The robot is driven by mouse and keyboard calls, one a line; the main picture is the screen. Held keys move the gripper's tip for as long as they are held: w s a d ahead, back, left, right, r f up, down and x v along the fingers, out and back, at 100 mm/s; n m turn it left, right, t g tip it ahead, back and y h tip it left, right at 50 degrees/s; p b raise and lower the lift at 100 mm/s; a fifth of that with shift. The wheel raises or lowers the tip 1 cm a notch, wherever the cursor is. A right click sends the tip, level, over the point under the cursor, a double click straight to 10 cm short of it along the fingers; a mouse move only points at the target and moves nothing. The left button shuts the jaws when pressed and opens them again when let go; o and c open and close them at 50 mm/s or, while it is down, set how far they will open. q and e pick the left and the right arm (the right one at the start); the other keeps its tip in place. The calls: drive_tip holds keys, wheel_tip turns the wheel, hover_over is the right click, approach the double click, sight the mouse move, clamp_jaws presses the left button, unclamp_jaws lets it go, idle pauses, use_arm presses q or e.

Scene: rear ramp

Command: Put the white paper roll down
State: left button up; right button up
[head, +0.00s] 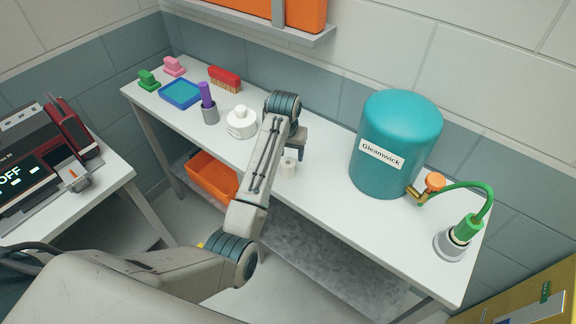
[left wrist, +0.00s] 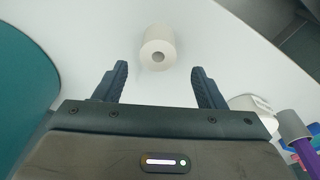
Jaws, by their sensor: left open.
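My right gripper is not in view.
A teal tank labelled Gleamwick (head: 397,145) stands right of the roll. A white lidded pot (head: 241,123) and a grey cup with a purple item (head: 209,112) stand to the left. An orange bin (head: 212,178) is below. Bench space around the roll is clear.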

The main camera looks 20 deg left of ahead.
sight(288, 163)
use_arm(q)
wheel_tip(288, 163, down, 5)
drive_tip(key=p, duration=0.3)
drive_tip(key=shift+d+f, duration=0.1)
drive_tip(key=shift+f, duration=0.05)
drive_tip(key=shift+w+f, duration=0.15)
drive_tip(key=shift+f, duration=0.15)
drive_tip(key=c, duration=1.1)
drive_tip(key=shift+c, duration=0.2)
drive_tip(key=shift+r, duration=0.15)
